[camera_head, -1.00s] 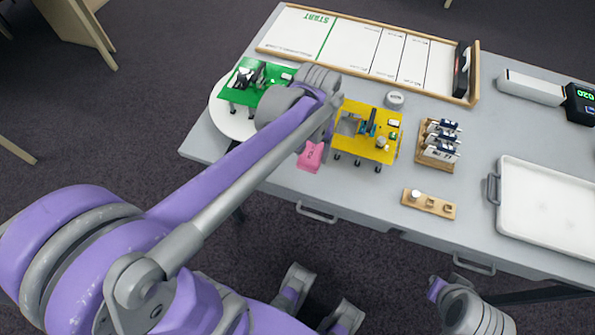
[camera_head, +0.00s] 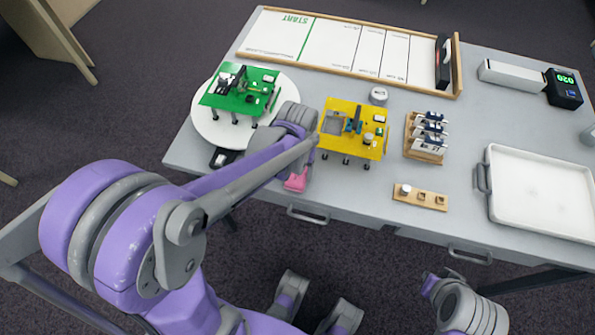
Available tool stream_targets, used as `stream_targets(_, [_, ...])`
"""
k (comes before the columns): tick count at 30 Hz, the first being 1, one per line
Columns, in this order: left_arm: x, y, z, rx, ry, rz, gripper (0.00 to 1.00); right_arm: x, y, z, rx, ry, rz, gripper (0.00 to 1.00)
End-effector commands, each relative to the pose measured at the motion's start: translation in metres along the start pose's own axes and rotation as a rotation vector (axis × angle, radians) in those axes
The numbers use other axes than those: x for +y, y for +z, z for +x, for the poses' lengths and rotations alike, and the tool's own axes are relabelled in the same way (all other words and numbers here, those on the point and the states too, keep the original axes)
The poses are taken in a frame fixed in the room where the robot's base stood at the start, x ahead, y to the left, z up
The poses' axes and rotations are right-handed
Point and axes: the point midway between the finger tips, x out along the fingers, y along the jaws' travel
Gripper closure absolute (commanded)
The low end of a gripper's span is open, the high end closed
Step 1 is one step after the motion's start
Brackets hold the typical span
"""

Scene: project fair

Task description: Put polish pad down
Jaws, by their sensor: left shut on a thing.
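The pink polish pad (camera_head: 296,183) shows at the end of my left arm, near the table's front edge, just left of the yellow board. My left gripper (camera_head: 292,172) is shut on it; the fingers are mostly hidden behind my own arm. I cannot tell whether the pad touches the table. My right arm shows only in part at the bottom right, and its gripper fingers are not in view.
The yellow board (camera_head: 352,130) stands on short legs beside the pad. A green board (camera_head: 240,92) stands on a white round plate (camera_head: 203,122). A dark item (camera_head: 222,158) lies near the front-left edge. A wooden rack (camera_head: 424,150), wooden block (camera_head: 420,197) and white tray (camera_head: 545,190) are to the right.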

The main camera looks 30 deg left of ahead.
Motion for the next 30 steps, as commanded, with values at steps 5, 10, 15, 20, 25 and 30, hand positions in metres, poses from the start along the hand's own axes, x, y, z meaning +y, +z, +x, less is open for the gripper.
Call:
stream_targets(5, [0.000, 0.000, 0.003, 0.000, 0.000, 0.000, 0.76, 0.000, 0.001, 0.002, -0.001, 0.000, 0.000, 1.00])
stream_targets(10, [0.000, 0.000, 0.003, 0.000, 0.000, 0.000, 0.08, 0.000, 0.001, 0.002, -0.001, 0.000, 0.000, 1.00])
stream_targets(15, [0.000, 0.000, 0.003, 0.000, 0.001, 0.000, 0.01, 0.000, 0.001, 0.002, -0.001, 0.000, 0.000, 1.00])
stream_targets(20, [0.000, 0.000, 0.003, 0.000, 0.000, 0.000, 0.01, 0.000, 0.001, 0.002, -0.001, 0.000, 0.000, 1.00])
stream_targets(25, [0.000, 0.000, -0.001, 0.001, 0.000, 0.000, 0.01, 0.000, 0.000, -0.001, 0.000, 0.000, 0.000, 1.00])
stream_targets(30, [0.000, 0.000, -0.025, 0.001, 0.000, 0.000, 0.01, 0.000, -0.003, -0.005, 0.002, 0.000, 0.000, 1.00])
